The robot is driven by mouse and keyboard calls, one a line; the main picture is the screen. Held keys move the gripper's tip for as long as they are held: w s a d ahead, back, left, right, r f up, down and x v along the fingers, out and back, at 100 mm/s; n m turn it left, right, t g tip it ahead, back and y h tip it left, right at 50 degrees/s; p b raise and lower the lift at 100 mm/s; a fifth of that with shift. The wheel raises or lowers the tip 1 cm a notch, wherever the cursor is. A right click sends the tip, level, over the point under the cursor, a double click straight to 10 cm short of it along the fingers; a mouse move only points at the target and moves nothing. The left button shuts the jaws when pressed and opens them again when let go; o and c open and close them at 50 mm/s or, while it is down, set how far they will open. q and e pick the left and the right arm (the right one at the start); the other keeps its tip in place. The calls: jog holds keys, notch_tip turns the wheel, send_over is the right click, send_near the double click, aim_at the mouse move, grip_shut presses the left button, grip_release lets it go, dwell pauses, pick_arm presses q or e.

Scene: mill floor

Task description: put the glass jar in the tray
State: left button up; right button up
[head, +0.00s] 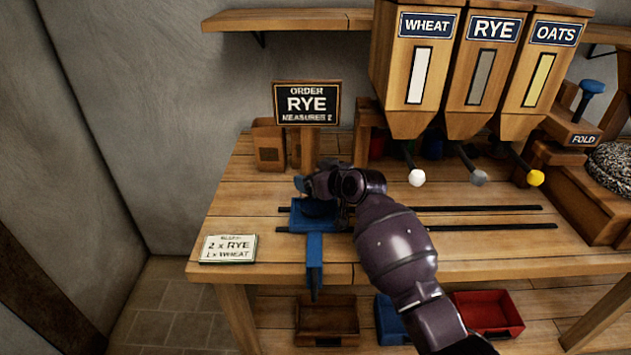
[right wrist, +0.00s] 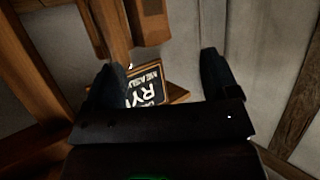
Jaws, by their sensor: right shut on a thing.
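I cannot make out a glass jar in either view. My right gripper (head: 302,184) is above the blue sliding carriage (head: 315,250) at the bench's left part. In the right wrist view my right gripper's (right wrist: 163,80) two dark fingers stand apart, with the order sign behind the gap. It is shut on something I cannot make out. On the lower shelf are a brown tray (head: 327,322), a blue tray (head: 390,322), partly hidden by my arm, and a red tray (head: 488,314). I cannot tell which tray is meant. My left gripper is not in view.
The order sign (head: 307,103) stands behind the gripper, with a wooden box (head: 269,145) to its left. A paper card (head: 228,248) lies front left. WHEAT, RYE and OATS hoppers (head: 484,75) hang at the back right. Two dark rails (head: 490,227) cross the bench.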

jog(key=shift+f, duration=0.5)
jog(key=shift+f, duration=0.1)
jog(key=o, duration=1.2)
jog(key=shift+o, duration=0.2)
jog(key=shift+s+d+r, duration=0.3)
jog(key=shift+s, duration=0.05)
jog(key=p+v, duration=0.1)
jog(key=v, duration=1)
jog(key=shift+s+f, duration=0.1)
